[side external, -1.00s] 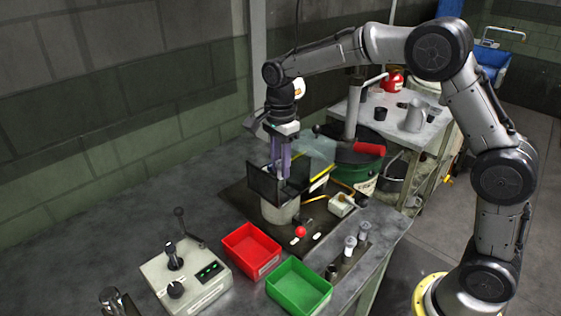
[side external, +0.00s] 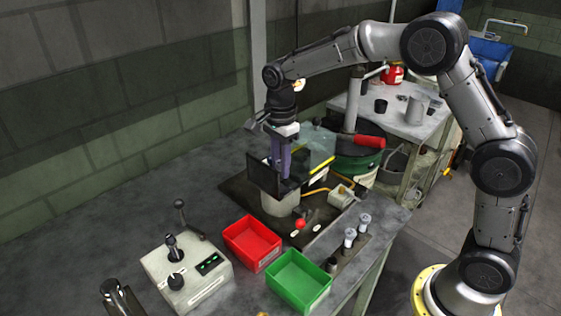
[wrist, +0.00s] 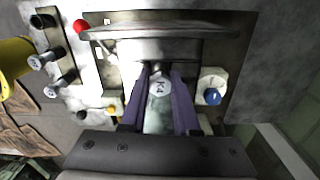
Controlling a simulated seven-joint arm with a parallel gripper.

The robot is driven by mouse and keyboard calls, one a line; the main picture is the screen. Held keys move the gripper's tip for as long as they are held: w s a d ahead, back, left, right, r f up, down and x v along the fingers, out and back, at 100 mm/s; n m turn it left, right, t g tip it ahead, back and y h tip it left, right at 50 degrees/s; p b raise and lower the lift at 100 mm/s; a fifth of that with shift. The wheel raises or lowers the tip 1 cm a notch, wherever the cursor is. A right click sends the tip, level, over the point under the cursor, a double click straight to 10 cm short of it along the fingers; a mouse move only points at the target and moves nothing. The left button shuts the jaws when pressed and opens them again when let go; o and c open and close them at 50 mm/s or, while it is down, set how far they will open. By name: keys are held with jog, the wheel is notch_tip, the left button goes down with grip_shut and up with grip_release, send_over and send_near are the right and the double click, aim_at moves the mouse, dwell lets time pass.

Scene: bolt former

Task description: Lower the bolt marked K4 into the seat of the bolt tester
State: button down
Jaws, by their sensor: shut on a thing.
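My gripper (side external: 284,178) points down inside the dark guards of the forming machine (side external: 282,204). Its purple fingers (wrist: 159,100) are shut on a bolt with a pale hexagonal head (wrist: 159,87). The head's mark looks like K4 but is small. The bolt's shank is hidden, so I cannot tell whether it touches the machine below. A grey box (side external: 187,278) with a lever, a knob and green lights stands at the front left, apart from the gripper. It may be the bolt tester; its seat is not clear.
A red tray (side external: 252,243) and a green tray (side external: 298,281) stand in front of the machine. A rack at their right holds pale-headed bolts (side external: 350,237). A red ball knob (side external: 300,223) is at the machine's front.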

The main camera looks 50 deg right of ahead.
jog(key=shift+f, duration=0.35)
jog(key=c, duration=0.6)
grip_release()
jog(key=shift+o, duration=0.2)
notch_tip(320, 180, up, 14)
jog(key=shift+f, duration=0.1)
